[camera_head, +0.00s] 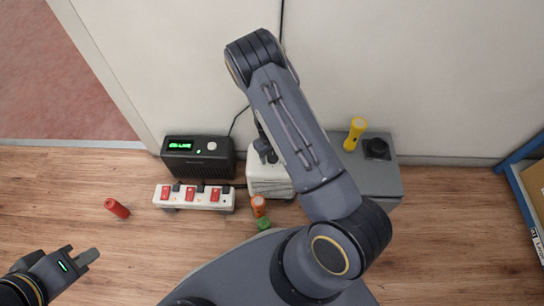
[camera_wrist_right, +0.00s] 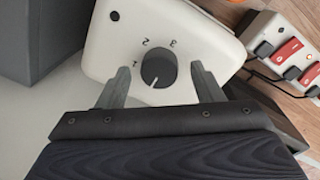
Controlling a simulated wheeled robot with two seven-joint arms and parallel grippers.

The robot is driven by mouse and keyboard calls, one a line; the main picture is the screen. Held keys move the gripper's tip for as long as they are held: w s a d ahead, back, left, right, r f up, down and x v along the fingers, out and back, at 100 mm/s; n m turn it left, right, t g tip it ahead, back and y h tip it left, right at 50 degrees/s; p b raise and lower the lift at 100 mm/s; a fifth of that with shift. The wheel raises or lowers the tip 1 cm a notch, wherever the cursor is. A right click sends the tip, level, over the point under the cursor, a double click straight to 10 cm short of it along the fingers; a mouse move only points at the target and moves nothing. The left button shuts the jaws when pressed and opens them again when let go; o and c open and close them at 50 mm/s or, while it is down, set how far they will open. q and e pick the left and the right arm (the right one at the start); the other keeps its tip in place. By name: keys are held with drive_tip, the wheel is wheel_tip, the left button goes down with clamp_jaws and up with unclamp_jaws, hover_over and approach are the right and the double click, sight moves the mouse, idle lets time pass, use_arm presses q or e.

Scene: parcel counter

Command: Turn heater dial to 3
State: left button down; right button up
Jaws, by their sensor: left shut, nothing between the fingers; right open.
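The white heater (camera_head: 268,184) stands on the floor near the wall, partly hidden by my right arm. Its dark round dial (camera_wrist_right: 158,67) shows in the right wrist view on the heater's white face. The digits 1, 2 and 3 are printed around its upper side. The dial's white pointer line points to the picture's bottom, away from these digits. My right gripper (camera_wrist_right: 160,80) is open, with one finger on each side of the dial and gaps visible; contact cannot be told. It also shows in the head view (camera_head: 265,153). My left gripper (camera_head: 90,257) is shut and empty at lower left.
A power strip (camera_head: 207,204) with red switches and a black box (camera_head: 198,173) with a green display stand left of the heater. A grey box (camera_head: 385,180) carrying a yellow flashlight (camera_head: 355,134) is to the right. A red cylinder (camera_head: 117,208) lies on the floor.

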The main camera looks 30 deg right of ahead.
drive_tip(key=shift+f, duration=0.45)
drive_tip(key=c, duration=1)
drive_tip(key=shift+o, duration=0.2)
